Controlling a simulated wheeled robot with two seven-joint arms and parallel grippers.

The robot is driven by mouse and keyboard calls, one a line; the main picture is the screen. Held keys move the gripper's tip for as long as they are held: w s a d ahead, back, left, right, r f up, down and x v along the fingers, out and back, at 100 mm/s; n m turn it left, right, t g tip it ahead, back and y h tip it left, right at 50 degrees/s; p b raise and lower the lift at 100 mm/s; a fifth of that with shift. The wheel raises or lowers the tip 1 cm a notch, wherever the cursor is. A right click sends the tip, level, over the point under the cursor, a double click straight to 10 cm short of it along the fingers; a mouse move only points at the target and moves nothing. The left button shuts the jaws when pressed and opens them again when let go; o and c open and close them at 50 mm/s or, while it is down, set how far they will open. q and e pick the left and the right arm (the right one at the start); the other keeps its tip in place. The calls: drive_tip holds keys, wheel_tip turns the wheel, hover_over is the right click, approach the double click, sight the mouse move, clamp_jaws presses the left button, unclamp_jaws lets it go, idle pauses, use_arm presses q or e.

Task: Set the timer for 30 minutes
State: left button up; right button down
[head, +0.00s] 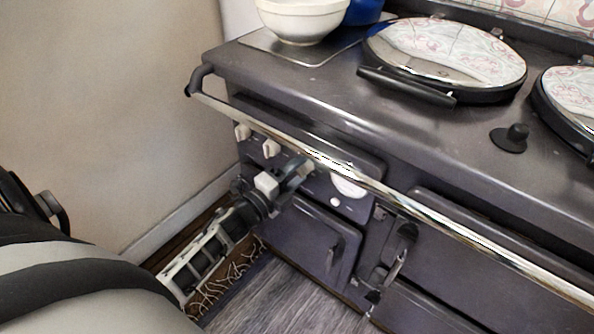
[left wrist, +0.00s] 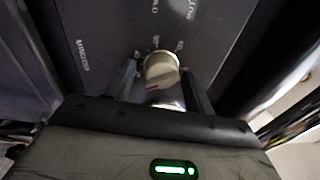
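A dark range cooker has a front panel with pale control knobs (head: 271,147) and a round white dial (head: 348,185). My left gripper (head: 302,171) is at this panel, right of the two visible knobs and left of the dial. In the left wrist view, a pale round knob (left wrist: 161,67) with a small reddish mark lies between the fingers of my left gripper (left wrist: 160,84). The fingers are apart, one on each side, with narrow gaps to the knob. Printed labels surround the knob, too blurred to read fully. Which control is the timer, I cannot tell. My right gripper is out of view.
A chrome rail (head: 400,203) runs along the cooker's front, above and in front of the panel. Oven doors (head: 305,237) with latches lie below. A white bowl (head: 302,18) and lidded hotplates (head: 445,50) are on top. A bare wall (head: 110,100) stands at left.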

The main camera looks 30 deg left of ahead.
use_arm(q)
drive_tip(key=shift+s, duration=0.1)
drive_tip(key=s+a, duration=0.2)
drive_tip(key=s, duration=1.3)
drive_tip(key=shift+s+a+f, duration=0.25)
drive_tip(key=shift+a+f, duration=0.1)
drive_tip(key=s+d+r+n+g+p, duration=0.1)
drive_tip(key=d+n+g+p, duration=0.2)
drive_tip(key=d+n, duration=0.6)
drive_tip(key=s+d+r+n+g+p, duration=0.1)
drive_tip(key=d+n+g+p, duration=0.2)
drive_tip(key=d+n, duration=0.6)
drive_tip(key=shift+s+d+r+n+g, duration=0.15)
drive_tip(key=shift+d+r+n+g, duration=0.15)
drive_tip(key=shift+g, duration=0.5)
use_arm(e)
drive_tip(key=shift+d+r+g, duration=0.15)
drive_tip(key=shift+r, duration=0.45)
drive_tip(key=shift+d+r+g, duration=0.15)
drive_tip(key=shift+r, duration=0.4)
